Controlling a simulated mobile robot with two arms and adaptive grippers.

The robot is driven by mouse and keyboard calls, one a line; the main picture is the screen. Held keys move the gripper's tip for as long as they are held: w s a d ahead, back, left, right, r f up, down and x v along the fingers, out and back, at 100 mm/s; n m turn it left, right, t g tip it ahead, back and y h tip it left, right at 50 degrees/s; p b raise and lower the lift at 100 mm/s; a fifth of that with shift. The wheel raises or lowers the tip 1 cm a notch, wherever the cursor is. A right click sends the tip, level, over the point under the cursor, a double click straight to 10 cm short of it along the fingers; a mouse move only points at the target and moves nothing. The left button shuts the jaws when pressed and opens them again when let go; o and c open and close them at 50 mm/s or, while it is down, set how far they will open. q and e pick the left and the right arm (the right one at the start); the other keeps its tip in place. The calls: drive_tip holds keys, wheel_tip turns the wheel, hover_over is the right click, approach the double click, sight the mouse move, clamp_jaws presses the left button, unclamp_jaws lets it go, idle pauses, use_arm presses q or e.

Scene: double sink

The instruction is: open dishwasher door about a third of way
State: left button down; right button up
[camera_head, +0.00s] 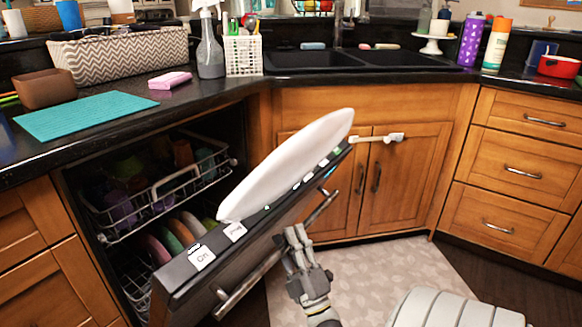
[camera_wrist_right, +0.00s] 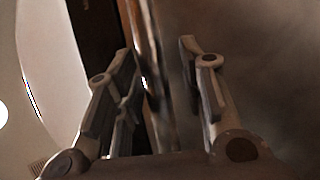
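The dishwasher door (camera_head: 250,235) is tilted partly open, with its black control edge (camera_head: 215,252) facing up. Its long metal handle (camera_head: 245,285) runs along the outer face. My right gripper (camera_head: 293,240) is at the front of the door, by the handle, partly covering it. In the right wrist view, my right gripper (camera_wrist_right: 160,75) has its fingers spread. A shiny bar, apparently the handle (camera_wrist_right: 150,50), shows between them, with gaps on both sides; whether it lies fully inside the grip is unclear. My left gripper is not in view.
A large white oval object (camera_head: 290,165) leans over the door's top edge. The dish racks (camera_head: 160,195) hold coloured dishes. Cabinets flank the dishwasher; a pale mat (camera_head: 370,270) covers the floor ahead.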

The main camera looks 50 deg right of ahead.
drive_tip(key=shift+r, duration=0.1)
drive_tip(key=v, duration=0.7)
drive_tip(key=shift+s+f, duration=0.25)
drive_tip(key=shift+a, duration=0.1)
idle(0.4)
